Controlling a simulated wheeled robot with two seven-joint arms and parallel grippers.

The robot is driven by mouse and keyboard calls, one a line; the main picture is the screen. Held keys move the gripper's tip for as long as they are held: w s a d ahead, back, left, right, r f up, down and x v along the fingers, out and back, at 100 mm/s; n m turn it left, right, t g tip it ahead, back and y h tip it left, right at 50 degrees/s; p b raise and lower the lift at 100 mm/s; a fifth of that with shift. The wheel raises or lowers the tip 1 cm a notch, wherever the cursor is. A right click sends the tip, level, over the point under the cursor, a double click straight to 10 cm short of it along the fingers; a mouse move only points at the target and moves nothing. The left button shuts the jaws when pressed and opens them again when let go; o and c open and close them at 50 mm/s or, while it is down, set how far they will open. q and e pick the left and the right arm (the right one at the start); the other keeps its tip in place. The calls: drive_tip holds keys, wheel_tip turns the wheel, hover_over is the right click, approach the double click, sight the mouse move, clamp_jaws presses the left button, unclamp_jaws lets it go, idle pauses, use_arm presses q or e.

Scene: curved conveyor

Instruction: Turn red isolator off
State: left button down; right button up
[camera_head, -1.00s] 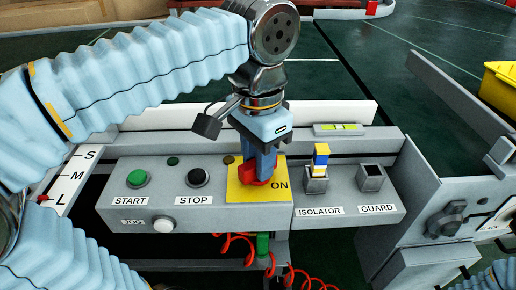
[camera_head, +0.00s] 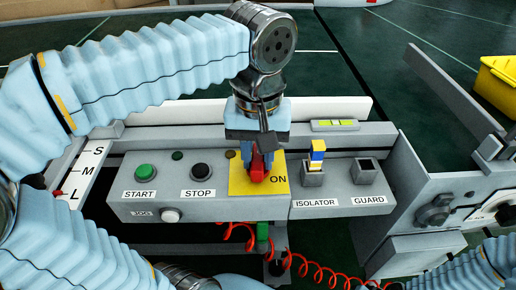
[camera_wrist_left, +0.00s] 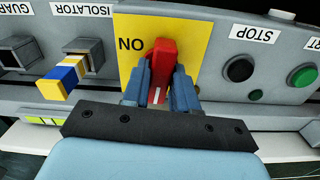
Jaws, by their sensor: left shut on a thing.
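The red isolator handle (camera_head: 257,172) sits on a yellow plate (camera_head: 240,187) marked ON, on the grey control panel. My left gripper (camera_head: 257,167) comes down from above, with its blue fingers shut around the handle. In the left wrist view the red handle (camera_wrist_left: 164,62) stands between the two fingers (camera_wrist_left: 161,95), nearly upright in the picture and still on the plate. The fingers hide part of its sides. My right gripper is not in view; part of my right arm shows at the bottom right.
The START button (camera_head: 146,171), STOP button (camera_head: 202,172) and JOG button (camera_head: 170,215) lie left of the plate. A blue, white and yellow key piece (camera_head: 317,152) stands in the ISOLATOR socket; the GUARD socket (camera_head: 364,170) is to its right. Red coiled cable (camera_head: 328,270) hangs below.

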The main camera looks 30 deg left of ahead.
use_arm(q)
drive_tip(key=shift+n, duration=0.5)
drive_tip(key=c, duration=1)
unclamp_jaws()
drive_tip(key=shift+f, duration=0.1)
drive_tip(key=shift+o, duration=0.2)
wheel_tip(320, 180, up, 14)
drive_tip(key=p, duration=0.3)
drive_tip(key=shift+f, duration=0.1)
